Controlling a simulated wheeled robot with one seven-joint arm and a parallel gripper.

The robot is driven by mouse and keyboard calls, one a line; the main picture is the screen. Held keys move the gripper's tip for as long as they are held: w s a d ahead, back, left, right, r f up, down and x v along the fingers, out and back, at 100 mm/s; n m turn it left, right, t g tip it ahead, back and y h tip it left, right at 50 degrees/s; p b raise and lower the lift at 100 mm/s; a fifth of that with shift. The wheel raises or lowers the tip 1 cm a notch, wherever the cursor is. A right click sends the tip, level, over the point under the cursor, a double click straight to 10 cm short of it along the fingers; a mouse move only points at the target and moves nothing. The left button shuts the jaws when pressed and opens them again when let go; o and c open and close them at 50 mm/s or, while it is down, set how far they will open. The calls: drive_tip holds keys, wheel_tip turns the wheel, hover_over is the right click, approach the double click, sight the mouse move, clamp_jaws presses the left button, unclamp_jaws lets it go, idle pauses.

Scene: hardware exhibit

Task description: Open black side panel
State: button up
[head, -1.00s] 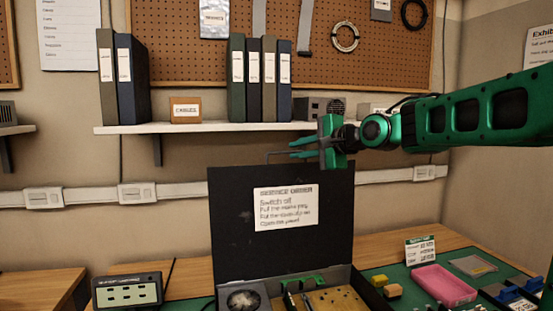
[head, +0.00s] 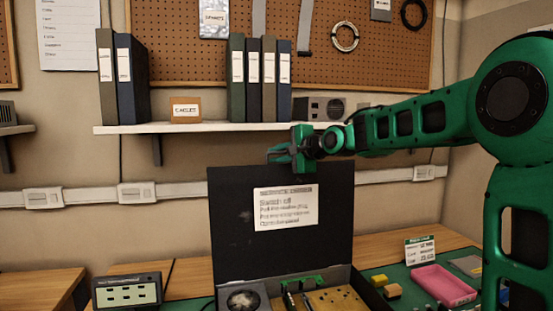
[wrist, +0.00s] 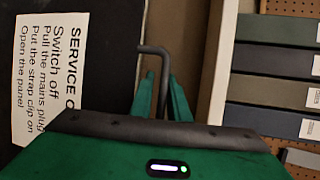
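The black side panel (head: 232,215) stands upright, hinged up from the open case, with a white service order label (head: 286,208) on it. It also shows at the left of the wrist view (wrist: 105,85). A thin dark bent bar (wrist: 164,80), which looks like a handle, shows at the panel's edge in the wrist view. My gripper (head: 277,155) is at the panel's top edge. Its two green fingers (wrist: 163,95) stand on either side of the bar, with a small gap seen on the left. The bar's lower part is hidden behind my gripper.
The case holds a fan (head: 243,299) and a yellow board (head: 335,300). A shelf (head: 190,128) with binders and a small box runs behind and above.

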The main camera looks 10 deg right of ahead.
drive_tip(key=shift+c, duration=0.5)
clamp_jaws()
drive_tip(key=shift+a+f, duration=0.1)
idle(0.8)
